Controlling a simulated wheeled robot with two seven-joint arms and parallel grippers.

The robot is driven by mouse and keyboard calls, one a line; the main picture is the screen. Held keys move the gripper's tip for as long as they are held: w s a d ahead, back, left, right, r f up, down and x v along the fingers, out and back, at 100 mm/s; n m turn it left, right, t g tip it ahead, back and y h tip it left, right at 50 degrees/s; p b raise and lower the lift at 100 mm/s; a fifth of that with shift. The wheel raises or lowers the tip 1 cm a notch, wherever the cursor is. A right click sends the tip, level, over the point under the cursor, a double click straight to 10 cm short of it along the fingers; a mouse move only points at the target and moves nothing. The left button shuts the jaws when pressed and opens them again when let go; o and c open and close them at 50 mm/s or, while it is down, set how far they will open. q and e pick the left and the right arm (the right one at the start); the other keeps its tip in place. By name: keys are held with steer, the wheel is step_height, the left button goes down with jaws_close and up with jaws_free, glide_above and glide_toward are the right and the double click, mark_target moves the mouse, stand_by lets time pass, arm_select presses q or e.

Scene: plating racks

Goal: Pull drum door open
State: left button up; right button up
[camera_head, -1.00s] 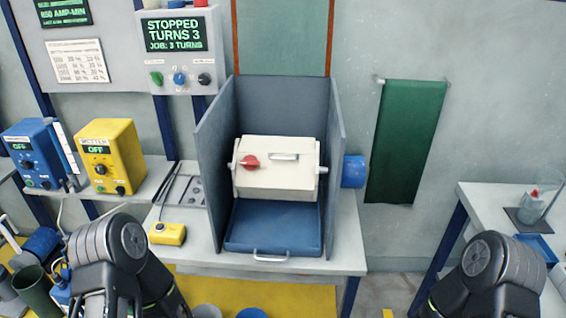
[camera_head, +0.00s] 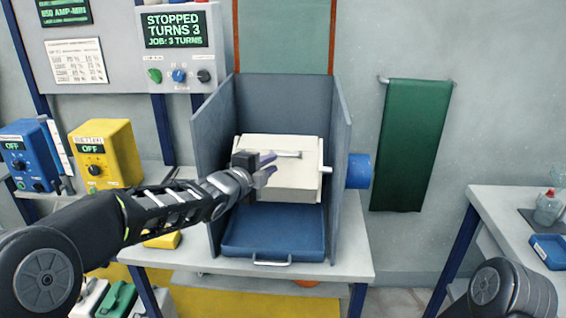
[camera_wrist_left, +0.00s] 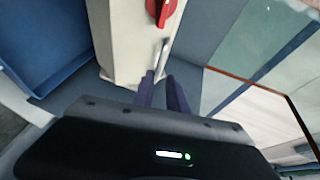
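The cream drum (camera_head: 295,180) sits inside a grey-walled bay. Its door has a pale bar handle (camera_head: 288,154), which also shows in the left wrist view (camera_wrist_left: 163,52). A red knob (camera_wrist_left: 162,8) shows beside the handle in the left wrist view; in the head view my gripper hides it. My left gripper (camera_head: 270,165) is in front of the drum's left half, its two fingers parted and empty. In the left wrist view its fingertips (camera_wrist_left: 161,82) are close to one end of the handle; contact is unclear. My right gripper is out of view.
The grey side walls (camera_head: 213,160) flank the drum closely. A blue tray (camera_head: 275,230) lies below it, and a blue cylinder (camera_head: 358,171) sticks out at right. The control panel (camera_head: 175,35) reads STOPPED, TURNS 3. A yellow box (camera_head: 105,155) stands left.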

mark_target(286, 156)
arm_select(q)
steer(key=shift+w, duration=0.15)
steer(key=p+x, duration=0.2)
steer(key=x, duration=0.5)
steer(key=shift+w+d+f+p, duration=0.15)
steer(key=shift+w+d+p, duration=0.05)
steer(key=shift+w+p, duration=0.1)
steer(key=shift+c, duration=0.5)
jaws_close()
stand_by(0.9)
